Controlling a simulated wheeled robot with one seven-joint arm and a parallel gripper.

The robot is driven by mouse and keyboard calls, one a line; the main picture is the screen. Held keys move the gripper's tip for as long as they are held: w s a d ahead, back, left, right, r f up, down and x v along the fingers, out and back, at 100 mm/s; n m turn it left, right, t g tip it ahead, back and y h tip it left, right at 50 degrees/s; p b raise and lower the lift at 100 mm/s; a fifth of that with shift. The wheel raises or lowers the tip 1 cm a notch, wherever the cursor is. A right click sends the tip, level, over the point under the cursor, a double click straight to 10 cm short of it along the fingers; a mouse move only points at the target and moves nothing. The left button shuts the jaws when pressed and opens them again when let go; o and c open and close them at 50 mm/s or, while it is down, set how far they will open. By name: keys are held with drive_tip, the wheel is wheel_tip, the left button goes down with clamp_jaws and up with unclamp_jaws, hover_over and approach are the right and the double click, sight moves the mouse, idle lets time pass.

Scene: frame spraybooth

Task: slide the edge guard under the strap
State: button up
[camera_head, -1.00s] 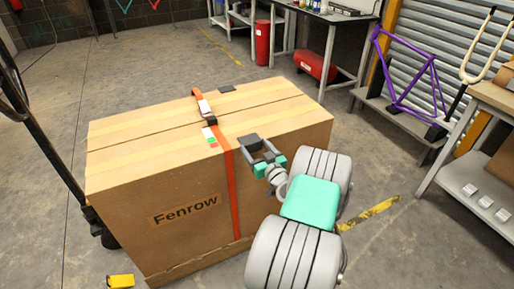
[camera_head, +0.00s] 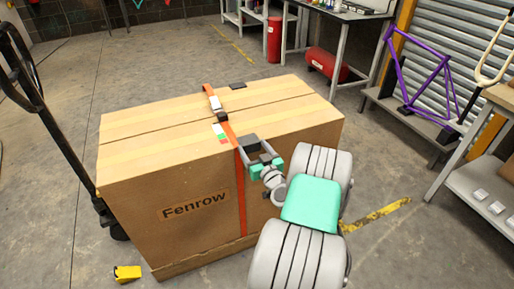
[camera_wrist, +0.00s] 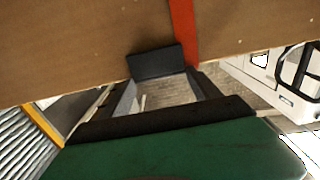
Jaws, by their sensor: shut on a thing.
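A large cardboard carton marked Fenrow (camera_head: 165,235) has an orange strap (camera_head: 242,195) running over its top and down its front. The strap also shows in the wrist view (camera_wrist: 184,28). My gripper (camera_head: 256,151) is shut on the edge guard (camera_head: 249,142), a small dark grey piece at the carton's front top edge, just right of the strap. In the wrist view the edge guard (camera_wrist: 155,62) lies across the carton's edge between my fingertips (camera_wrist: 160,78). Its right end is close beside the strap; I cannot tell whether they touch.
Another dark piece (camera_head: 237,85) lies at the far edge. A pallet jack handle (camera_head: 40,120) stands left. A yellow object (camera_head: 127,273) lies on the floor.

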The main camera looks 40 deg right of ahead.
drive_tip(key=a, duration=0.2)
drive_tip(key=w+a, duration=0.1)
drive_tip(key=a, duration=0.1)
drive_tip(key=shift+w+a, duration=0.15)
drive_tip(key=shift+a, duration=0.15)
idle(0.5)
drive_tip(key=o, duration=1.1)
